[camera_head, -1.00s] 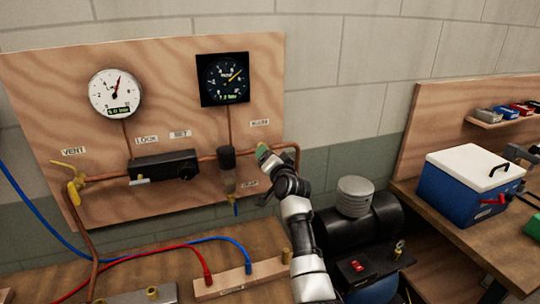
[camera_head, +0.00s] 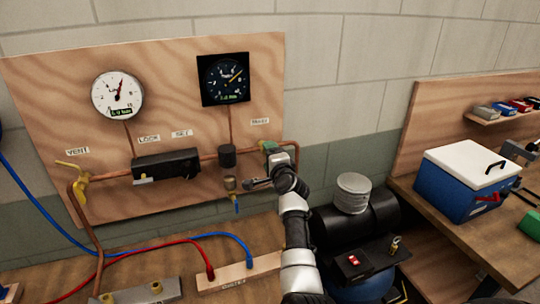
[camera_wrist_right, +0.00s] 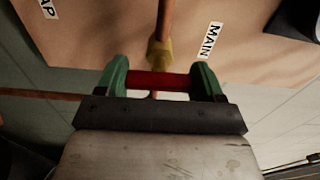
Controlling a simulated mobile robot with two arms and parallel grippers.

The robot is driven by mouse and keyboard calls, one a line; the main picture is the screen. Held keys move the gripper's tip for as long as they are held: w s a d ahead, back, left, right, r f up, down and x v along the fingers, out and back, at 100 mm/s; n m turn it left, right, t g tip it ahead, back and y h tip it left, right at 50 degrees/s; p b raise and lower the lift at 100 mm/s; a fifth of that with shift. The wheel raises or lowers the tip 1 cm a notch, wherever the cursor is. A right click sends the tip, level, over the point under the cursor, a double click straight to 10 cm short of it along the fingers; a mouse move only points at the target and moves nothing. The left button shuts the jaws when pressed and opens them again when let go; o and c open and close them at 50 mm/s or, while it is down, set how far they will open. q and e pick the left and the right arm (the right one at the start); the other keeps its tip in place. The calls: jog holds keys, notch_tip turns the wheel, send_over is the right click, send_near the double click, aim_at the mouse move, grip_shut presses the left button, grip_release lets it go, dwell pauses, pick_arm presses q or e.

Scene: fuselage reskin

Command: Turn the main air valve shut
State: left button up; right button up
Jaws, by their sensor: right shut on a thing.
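The main air valve shows in the right wrist view as a brass body (camera_wrist_right: 160,52) on a copper pipe, with a red handle (camera_wrist_right: 158,80) across it. My right gripper (camera_wrist_right: 158,82) has its green fingers closed on the two ends of this handle. The "MAIN" label (camera_wrist_right: 211,40) is beside the valve. In the head view my right gripper (camera_head: 270,147) is at the right end of the board's pipe, below the same label (camera_head: 260,121), and it hides the valve. The handle's angle cannot be told from the head view. My left gripper is not in view.
The wooden board (camera_head: 60,110) carries a white gauge (camera_head: 117,95), a black gauge (camera_head: 223,79), a regulator block (camera_head: 165,166) and a yellow vent valve (camera_head: 77,185). A compressor (camera_head: 375,215) and a blue cooler (camera_head: 467,183) stand to the right. Hoses cross the bench below.

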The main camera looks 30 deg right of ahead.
jog(key=shift+m, duration=0.3)
jog(key=o, duration=0.9)
jog(key=shift+o, duration=0.2)
jog(key=b+v, duration=0.2)
jog(key=v, duration=0.8)
jog(key=shift+s, duration=0.35)
jog(key=shift+a, duration=0.15)
